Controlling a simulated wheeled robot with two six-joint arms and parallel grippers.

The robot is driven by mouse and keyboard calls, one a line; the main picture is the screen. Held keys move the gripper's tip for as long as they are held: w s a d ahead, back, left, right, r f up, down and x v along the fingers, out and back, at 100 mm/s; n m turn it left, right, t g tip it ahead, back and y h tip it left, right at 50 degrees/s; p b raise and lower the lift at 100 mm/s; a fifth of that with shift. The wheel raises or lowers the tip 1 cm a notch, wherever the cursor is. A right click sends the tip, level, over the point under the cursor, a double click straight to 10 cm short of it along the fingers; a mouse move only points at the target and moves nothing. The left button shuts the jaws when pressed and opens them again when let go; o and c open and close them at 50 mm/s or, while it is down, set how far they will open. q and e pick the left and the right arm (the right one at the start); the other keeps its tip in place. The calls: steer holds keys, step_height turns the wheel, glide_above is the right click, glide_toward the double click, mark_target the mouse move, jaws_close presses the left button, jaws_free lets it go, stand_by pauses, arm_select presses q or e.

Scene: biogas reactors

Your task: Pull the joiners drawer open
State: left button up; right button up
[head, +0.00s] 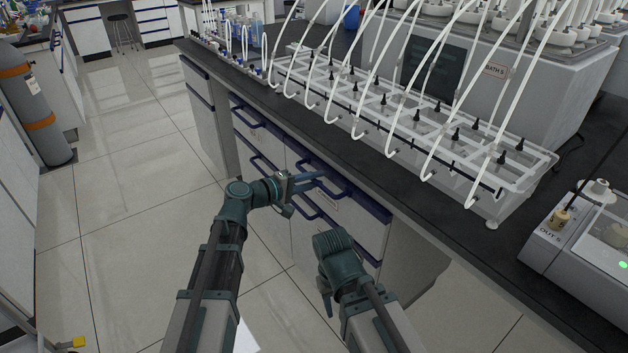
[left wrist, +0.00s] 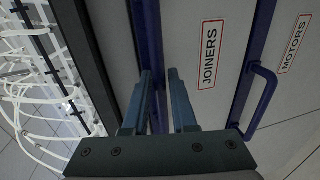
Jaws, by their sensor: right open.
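The joiners drawer (left wrist: 190,28) is a light grey front with a red-framed JOINERS label (left wrist: 208,57). A dark blue handle (left wrist: 148,35) runs along it in the left wrist view. My left gripper (left wrist: 161,73) has its two fingers at this handle, with a narrow gap between them and the blue bar showing in line with that gap. Whether both fingers press on it is hard to tell. In the head view my left gripper (head: 312,180) reaches the drawer fronts under the bench. My right gripper (head: 327,303) hangs low in front of the cabinet, its fingers mostly hidden.
The motors drawer (left wrist: 293,80) with its own blue handle (left wrist: 262,97) lies beside it. The black benchtop (head: 420,215) overhangs the drawers and carries a rack of white tubes (head: 400,130). The tiled floor (head: 130,220) to the left is clear.

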arm_select(q)
jaws_close()
stand_by(1.1)
